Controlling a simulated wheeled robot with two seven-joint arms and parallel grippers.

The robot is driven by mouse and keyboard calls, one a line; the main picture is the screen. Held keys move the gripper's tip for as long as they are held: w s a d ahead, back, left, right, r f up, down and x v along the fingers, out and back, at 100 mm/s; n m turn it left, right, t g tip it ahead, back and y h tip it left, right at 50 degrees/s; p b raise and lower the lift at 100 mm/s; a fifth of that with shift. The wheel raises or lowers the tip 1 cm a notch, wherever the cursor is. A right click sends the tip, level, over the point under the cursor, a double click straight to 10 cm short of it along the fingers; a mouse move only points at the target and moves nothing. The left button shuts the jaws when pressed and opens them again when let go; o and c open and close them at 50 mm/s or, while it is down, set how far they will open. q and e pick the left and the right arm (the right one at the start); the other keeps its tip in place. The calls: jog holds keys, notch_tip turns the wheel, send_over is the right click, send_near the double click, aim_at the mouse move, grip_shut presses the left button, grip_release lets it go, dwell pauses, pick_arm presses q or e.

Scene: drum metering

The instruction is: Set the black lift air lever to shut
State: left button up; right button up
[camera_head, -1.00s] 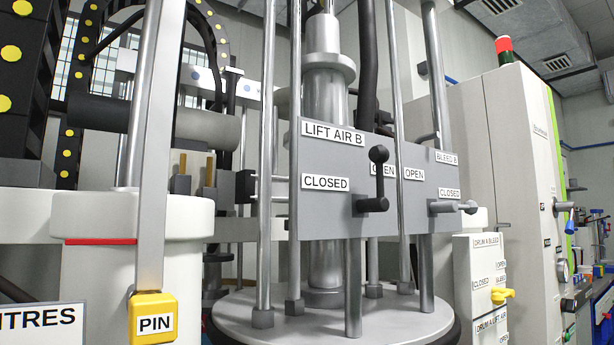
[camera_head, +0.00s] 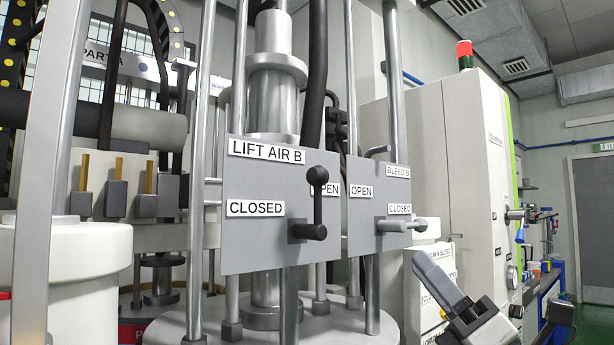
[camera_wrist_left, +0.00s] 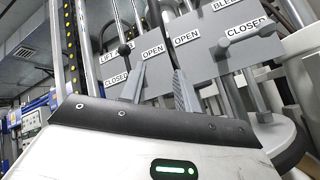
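The black lift air lever (camera_head: 318,200) stands upright on the grey LIFT AIR B panel (camera_head: 255,245), its knob beside the partly hidden OPEN label. The CLOSED label (camera_head: 255,208) lies left of its hub. In the left wrist view the black lever (camera_wrist_left: 126,52) shows left of the fingers. My left gripper (camera_head: 458,300) is at the lower right of the head view, apart from the lever. In the left wrist view its two fingers (camera_wrist_left: 160,75) are spread with nothing between them. My right gripper is not in view.
The grey BLEED B lever (camera_head: 402,225) sticks out sideways on the panel just to the right, by its CLOSED label. Vertical metal posts (camera_head: 205,120) and hoses stand around the panels. A white cabinet (camera_head: 450,150) stands at the right.

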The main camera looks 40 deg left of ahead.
aim_at(321, 192)
pick_arm(q)
jog(key=s+d+r+n+g+h+p, duration=0.2)
jog(key=s+r+n+g+h, duration=0.1)
jog(key=s+r+n+h, duration=0.55)
jog(key=shift+n+h, duration=0.35)
jog(key=a+p, duration=0.1)
jog(key=a, duration=0.4)
jog(key=a+r+p, duration=0.1)
jog(key=a, duration=0.4)
jog(key=a+r, duration=0.1)
jog(key=a, duration=0.4)
jog(key=shift+a+r+p, duration=0.2)
jog(key=shift+a+p, duration=0.15)
jog(key=shift+p, duration=0.05)
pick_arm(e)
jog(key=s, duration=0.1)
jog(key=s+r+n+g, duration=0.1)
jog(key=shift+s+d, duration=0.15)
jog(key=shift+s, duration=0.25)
pick_arm(q)
grip_shut()
